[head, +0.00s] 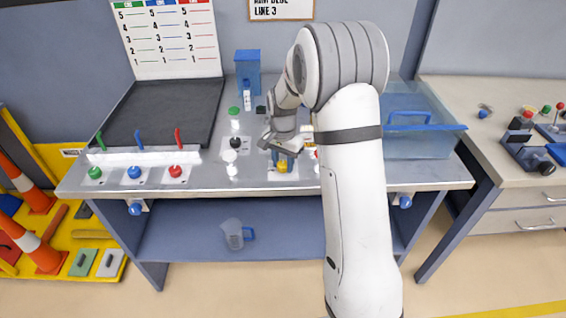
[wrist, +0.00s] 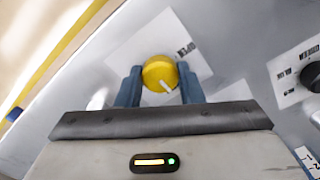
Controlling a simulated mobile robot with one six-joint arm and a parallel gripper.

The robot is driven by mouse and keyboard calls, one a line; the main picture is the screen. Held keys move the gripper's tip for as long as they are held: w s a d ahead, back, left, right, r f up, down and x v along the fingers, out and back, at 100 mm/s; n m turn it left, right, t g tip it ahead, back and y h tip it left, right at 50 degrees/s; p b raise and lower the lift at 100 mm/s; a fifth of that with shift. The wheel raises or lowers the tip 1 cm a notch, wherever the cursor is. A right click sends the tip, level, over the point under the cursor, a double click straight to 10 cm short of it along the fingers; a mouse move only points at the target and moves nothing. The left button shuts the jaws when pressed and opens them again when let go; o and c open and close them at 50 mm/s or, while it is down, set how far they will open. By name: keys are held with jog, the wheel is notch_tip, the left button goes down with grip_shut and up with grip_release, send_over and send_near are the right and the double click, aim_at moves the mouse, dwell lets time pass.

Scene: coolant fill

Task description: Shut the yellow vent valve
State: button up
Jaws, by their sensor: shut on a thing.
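The yellow vent valve (wrist: 160,73) is a round knob with a white pointer line, on a pale label plate (wrist: 192,50) with the word OPEN. In the wrist view the pointer slants toward the lower right, away from that word. My gripper (wrist: 159,85) has its two blue fingers on either side of the knob, closed on it. In the head view the yellow valve (head: 282,166) shows on the bench front, with my gripper (head: 284,155) above it.
A black dial (wrist: 312,76) stands right of the valve in the wrist view. In the head view, green, blue and red levers with knobs line the bench's left (head: 134,173). A blue clear tank (head: 420,140) stands right of my arm. A jug (head: 234,234) sits on the lower shelf.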

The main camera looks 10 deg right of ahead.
aim_at(283, 164)
dwell(0.3)
jog(key=o, duration=1)
notch_tip(283, 164, up, 7)
jog(key=shift+r, duration=0.4)
